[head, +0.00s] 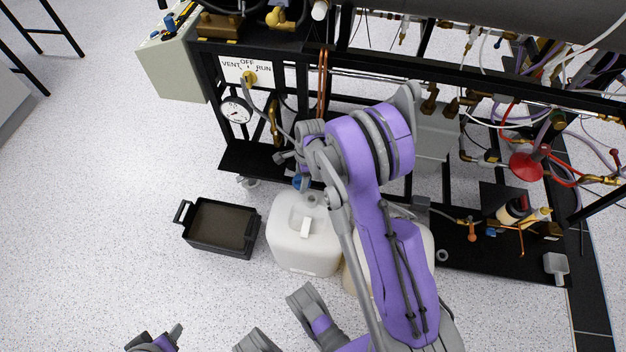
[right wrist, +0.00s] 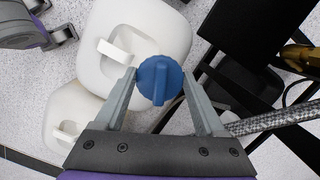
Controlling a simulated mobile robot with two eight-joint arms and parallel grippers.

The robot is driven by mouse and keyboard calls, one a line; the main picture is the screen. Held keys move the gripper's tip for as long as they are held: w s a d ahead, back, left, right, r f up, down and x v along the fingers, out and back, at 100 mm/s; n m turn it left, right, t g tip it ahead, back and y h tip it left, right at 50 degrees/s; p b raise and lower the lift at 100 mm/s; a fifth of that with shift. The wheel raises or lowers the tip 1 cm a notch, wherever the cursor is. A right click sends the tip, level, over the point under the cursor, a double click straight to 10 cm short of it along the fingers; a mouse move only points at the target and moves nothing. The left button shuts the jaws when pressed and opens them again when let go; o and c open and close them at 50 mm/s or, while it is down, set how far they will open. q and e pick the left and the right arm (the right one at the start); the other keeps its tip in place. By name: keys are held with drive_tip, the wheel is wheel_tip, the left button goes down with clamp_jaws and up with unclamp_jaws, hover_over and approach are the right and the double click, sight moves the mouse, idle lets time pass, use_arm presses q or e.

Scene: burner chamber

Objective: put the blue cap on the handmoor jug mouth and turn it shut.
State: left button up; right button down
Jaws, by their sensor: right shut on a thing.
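The blue cap (head: 298,183) is between the fingertips of my right gripper (head: 294,171), which is shut on it. In the right wrist view the ribbed cap (right wrist: 160,80) shows its raised grip bar, with the right gripper's fingers (right wrist: 158,88) at either side. The cap is over the far end of a white jug (head: 304,250), near its top; the jug (right wrist: 115,70) also fills the upper middle of the wrist view. My left gripper (head: 160,341) is partly cut off at the head view's bottom edge.
A second white jug (right wrist: 68,118) stands beside the first, mostly behind my right arm in the head view. A black tray (head: 220,229) lies left of the jugs. The black rig frame (head: 250,160) with pipes and hoses stands just behind. Floor at left is clear.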

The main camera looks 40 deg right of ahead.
drive_tip(key=m, duration=0.1)
drive_tip(key=s+d+f+m, duration=0.1)
drive_tip(key=m, duration=0.1)
drive_tip(key=s+d+f+m, duration=0.1)
drive_tip(key=m, duration=0.1)
drive_tip(key=shift+s+d+t+p, duration=0.15)
drive_tip(key=shift+s+t+p, duration=0.1)
drive_tip(key=shift+t+p, duration=0.05)
drive_tip(key=b, duration=0.5)
hover_over(311, 195)
drive_tip(key=s, duration=0.1)
drive_tip(key=f, duration=0.5)
drive_tip(key=shift+s+a+f, duration=0.1)
drive_tip(key=shift+a+f, duration=0.25)
drive_tip(key=shift+a, duration=0.05)
drive_tip(key=shift+b, duration=0.5)
drive_tip(key=shift+f, duration=0.15)
idle(0.4)
drive_tip(key=shift+f+b, duration=0.7)
drive_tip(key=shift+f, duration=0.1)
drive_tip(key=shift+f+b, duration=0.3)
drive_tip(key=shift+f, duration=0.05)
